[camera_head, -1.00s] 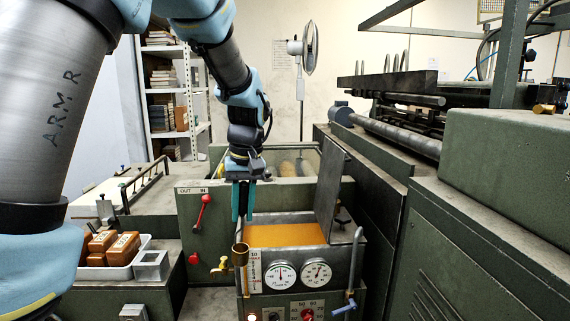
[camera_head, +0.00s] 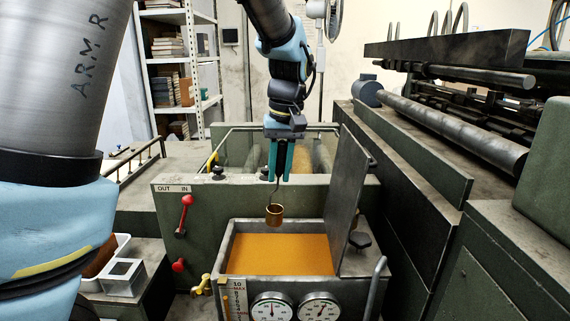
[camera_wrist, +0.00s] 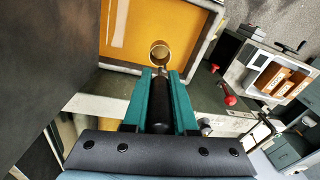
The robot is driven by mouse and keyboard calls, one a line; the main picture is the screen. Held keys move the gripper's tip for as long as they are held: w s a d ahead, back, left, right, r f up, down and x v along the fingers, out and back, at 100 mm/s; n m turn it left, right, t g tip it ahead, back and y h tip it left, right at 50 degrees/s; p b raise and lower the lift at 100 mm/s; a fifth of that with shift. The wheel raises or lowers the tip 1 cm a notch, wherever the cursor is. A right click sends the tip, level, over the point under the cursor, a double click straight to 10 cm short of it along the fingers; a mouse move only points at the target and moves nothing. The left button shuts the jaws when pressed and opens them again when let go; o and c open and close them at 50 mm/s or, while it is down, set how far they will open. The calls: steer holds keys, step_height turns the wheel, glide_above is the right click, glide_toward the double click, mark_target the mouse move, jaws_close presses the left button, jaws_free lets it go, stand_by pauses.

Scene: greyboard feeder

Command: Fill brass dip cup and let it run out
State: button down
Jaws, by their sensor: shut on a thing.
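My gripper (camera_head: 277,176) is shut on the handle of the brass dip cup (camera_head: 274,214). The cup hangs upright below the fingers, above the back left part of the open glue tank (camera_head: 229,245). The tank holds flat orange-brown liquid (camera_head: 280,255). In the wrist view the cup (camera_wrist: 160,50) shows beyond the teal fingertips (camera_wrist: 160,72), over the liquid (camera_wrist: 150,20). The cup is clear of the liquid; I cannot tell whether anything is in it.
A raised metal lid (camera_head: 347,190) stands at the tank's right side. Two dials (camera_head: 272,309) and a scale sit on the tank's front. Red levers (camera_head: 186,201) are on the green panel at left. A roller machine (camera_head: 450,135) fills the right. A square metal holder (camera_head: 123,276) is at lower left.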

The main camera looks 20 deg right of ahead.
steer(key=b, duration=0.4)
glide_toward(280, 225)
steer(key=shift+w+a+f+b, duration=0.1)
steer(key=shift+w+f+b, duration=0.1)
steer(key=shift+f+b, duration=1.25)
steer(key=shift+w+a+f+b, duration=0.2)
steer(key=shift+f+b, duration=0.4)
steer(key=shift+f, duration=1.65)
steer(key=shift+w+a+f+b, duration=0.1)
steer(key=shift+w+f+b, duration=0.15)
steer(key=shift+f+b, duration=1.2)
steer(key=shift+f+p, duration=0.4)
steer(key=shift+r, duration=0.1)
steer(key=shift+r+p, duration=4.35)
steer(key=shift+r, duration=0.4)
